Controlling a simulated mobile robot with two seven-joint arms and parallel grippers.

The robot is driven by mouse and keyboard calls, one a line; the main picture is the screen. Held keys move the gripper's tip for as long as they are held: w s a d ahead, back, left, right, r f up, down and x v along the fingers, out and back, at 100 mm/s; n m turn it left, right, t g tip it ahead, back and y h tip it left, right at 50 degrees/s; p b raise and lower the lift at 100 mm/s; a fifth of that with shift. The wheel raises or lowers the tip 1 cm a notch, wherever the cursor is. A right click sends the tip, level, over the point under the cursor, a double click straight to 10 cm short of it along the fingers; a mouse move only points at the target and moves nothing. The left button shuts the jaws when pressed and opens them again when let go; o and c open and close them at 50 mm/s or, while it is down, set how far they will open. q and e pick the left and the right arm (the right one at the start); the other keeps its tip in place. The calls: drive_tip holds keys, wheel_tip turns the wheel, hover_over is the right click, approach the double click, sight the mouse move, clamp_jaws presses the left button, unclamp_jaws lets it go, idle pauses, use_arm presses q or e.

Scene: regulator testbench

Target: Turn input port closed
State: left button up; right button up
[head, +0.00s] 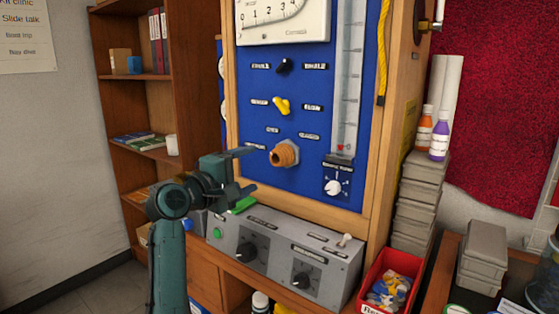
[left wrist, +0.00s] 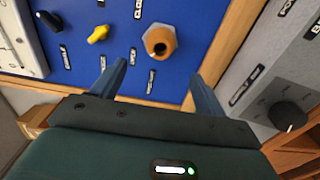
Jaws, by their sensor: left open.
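The blue test panel (head: 313,100) carries an orange-brown hexagonal port fitting (head: 285,154) low in its middle, with small labels around it. The port also shows in the left wrist view (left wrist: 160,42), with a dark hole and a small light mark at its lower edge. One label beside it there seems to read "CLOSED". My left gripper (head: 248,172) is open and empty, left of the port in the head view. In the left wrist view, its two fingers (left wrist: 158,72) point toward the panel, apart from the port, which lies ahead between their directions. My right gripper is not in view.
Above the port are a yellow knob (head: 282,105) and a black knob (head: 284,66). A white knob (head: 333,187) sits to the right under a clear tube. A grey control box (head: 285,250) stands below on the bench, with a red bin (head: 375,290) beside it.

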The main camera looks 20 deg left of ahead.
sight(276, 159)
use_arm(q)
drive_tip(key=p+x, duration=0.1)
drive_tip(key=x, duration=1)
drive_tip(key=shift+w, duration=0.1)
drive_tip(key=shift+w+d+f, duration=0.1)
drive_tip(key=shift+w+d, duration=0.15)
drive_tip(key=shift+w, duration=0.3)
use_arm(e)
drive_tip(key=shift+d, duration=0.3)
use_arm(q)
drive_tip(key=c, duration=1)
drive_tip(key=shift+o, duration=0.2)
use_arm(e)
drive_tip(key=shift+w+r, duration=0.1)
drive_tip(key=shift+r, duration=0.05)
